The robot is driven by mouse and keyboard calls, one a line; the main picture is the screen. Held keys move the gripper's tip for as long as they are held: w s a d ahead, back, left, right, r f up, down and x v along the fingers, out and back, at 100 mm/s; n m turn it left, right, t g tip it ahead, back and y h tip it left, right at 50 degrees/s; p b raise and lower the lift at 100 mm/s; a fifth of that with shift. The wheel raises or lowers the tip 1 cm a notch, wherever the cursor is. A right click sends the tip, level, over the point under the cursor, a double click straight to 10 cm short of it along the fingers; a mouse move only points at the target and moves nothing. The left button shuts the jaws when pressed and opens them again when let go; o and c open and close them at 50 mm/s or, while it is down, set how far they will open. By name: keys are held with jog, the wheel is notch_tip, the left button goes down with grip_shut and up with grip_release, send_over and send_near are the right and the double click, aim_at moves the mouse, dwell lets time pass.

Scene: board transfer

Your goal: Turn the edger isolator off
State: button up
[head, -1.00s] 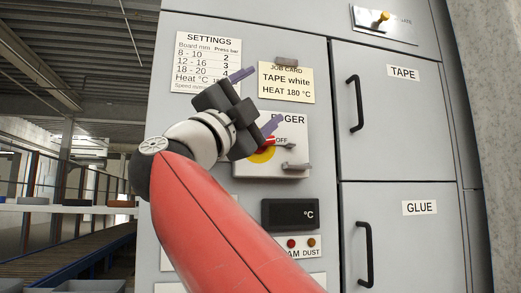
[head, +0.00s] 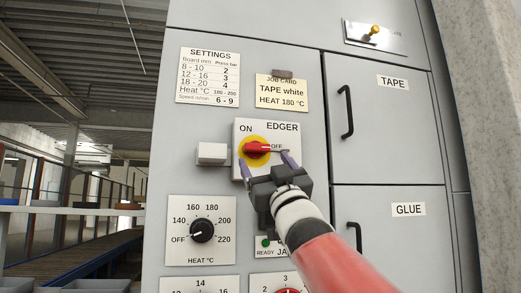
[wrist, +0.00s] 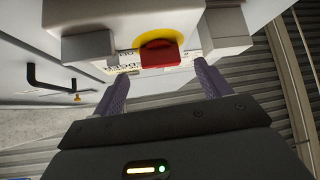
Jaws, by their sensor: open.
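The edger isolator (head: 240,128) is a white box on the grey cabinet, marked ON at its upper left and OFF at its right. Its red handle (head: 257,147) lies roughly level on a yellow disc; which end is the pointer is unclear. In the wrist view the red handle (wrist: 160,57) shows ahead, between the finger lines. My gripper (head: 268,166) is open and empty just below the handle, one finger at lower left and one at right by OFF. The fingers hide the box's lower part. No contact with the handle is visible in the wrist view.
A pale block (head: 211,154) sticks out left of the isolator. Below are a HEAT dial (head: 201,230) and a small ready panel (head: 265,243). Settings (head: 209,75) and job cards (head: 282,92) are above. TAPE and GLUE doors with black handles (head: 347,112) stand right.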

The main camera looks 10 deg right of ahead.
aim_at(258, 151)
jog(key=p+x, duration=0.1)
jog(key=x, duration=0.3)
jog(key=shift+r, duration=0.15)
jog(key=c, duration=0.9)
jog(key=m+h+b, duration=0.2)
jog(key=shift+a+f+m+b, duration=0.15)
jog(key=shift+f+m+b, duration=0.2)
jog(key=shift+m, duration=0.05)
jog(key=shift+c, duration=0.3)
jog(key=m+h, duration=0.1)
jog(key=m+h+b, duration=0.1)
jog(key=h, duration=0.1)
jog(key=shift+r+m+t+b, duration=0.2)
jog(key=shift+m+t+b, duration=0.1)
jog(key=shift+m, duration=0.1)
jog(key=shift+a+r+h, duration=0.1)
jog(key=shift+h, duration=0.2)
